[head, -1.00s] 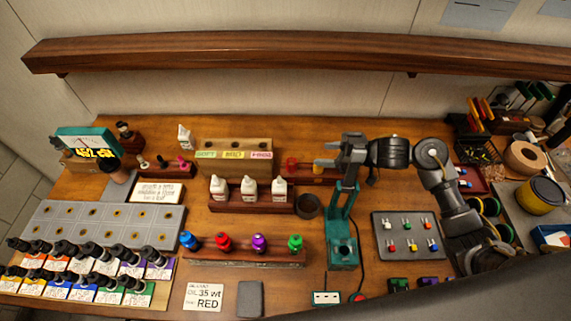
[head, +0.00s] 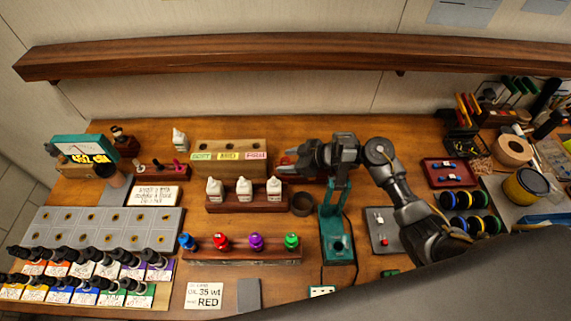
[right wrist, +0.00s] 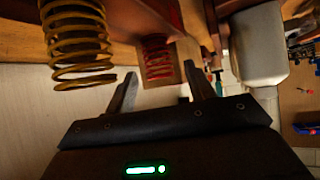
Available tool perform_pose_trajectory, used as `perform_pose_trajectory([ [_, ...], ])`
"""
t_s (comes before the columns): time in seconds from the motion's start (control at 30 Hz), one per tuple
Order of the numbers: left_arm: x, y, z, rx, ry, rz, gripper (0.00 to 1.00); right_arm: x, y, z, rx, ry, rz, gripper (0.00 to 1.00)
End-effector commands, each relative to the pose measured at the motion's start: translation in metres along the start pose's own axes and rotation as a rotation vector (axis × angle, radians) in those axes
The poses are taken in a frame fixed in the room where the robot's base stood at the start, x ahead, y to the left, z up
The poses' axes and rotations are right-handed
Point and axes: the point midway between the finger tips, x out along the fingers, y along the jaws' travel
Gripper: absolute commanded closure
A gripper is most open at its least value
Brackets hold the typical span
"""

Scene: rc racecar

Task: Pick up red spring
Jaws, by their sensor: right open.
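The red spring (right wrist: 157,57) shows in the right wrist view, between and beyond my fingertips, standing by a wooden part. My right gripper (right wrist: 160,88) is open, with one finger on each side of the spring's line of sight. No contact with the spring is visible. In the head view my right gripper (head: 286,162) is at the right end of the labelled wooden block and largely covers the spring's spot. A larger-looking yellow spring (right wrist: 77,42) is left of the fingers in the wrist view. My left gripper is not in view.
The wooden block (head: 229,149) with coloured labels stands beside the gripper. White bottles (head: 244,190) in a rack and a dark round cup (head: 303,204) are in front. A teal stand (head: 337,235) is below my right arm. A shelf (head: 220,55) runs along the wall.

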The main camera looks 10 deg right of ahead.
Motion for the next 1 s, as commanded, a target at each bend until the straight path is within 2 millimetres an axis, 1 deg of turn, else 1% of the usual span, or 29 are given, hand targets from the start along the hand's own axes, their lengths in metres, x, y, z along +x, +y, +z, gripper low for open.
perform_pose_trajectory([
  [0.03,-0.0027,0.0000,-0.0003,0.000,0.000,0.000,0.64,0.0061,-0.0008,-0.0010,0.003,0.000,-0.002,0.46],
  [0.13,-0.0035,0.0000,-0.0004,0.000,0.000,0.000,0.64,0.0136,-0.0006,0.0001,0.001,-0.001,-0.001,0.46],
  [0.37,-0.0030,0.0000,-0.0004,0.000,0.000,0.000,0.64,0.0154,-0.0004,0.0009,-0.001,-0.001,0.000,0.46],
  [0.47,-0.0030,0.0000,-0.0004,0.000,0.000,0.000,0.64,0.0153,-0.0003,0.0009,-0.001,-0.001,0.000,0.56],
  [0.73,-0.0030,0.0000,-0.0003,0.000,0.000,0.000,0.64,0.0152,-0.0003,0.0008,-0.001,0.000,0.000,0.92],
  [0.77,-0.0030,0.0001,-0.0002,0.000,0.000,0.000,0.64,0.0151,-0.0003,0.0007,-0.001,0.000,0.000,0.94],
  [1.0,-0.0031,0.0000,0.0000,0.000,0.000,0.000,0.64,0.0147,-0.0002,0.0001,-0.001,0.000,0.000,0.94],
])
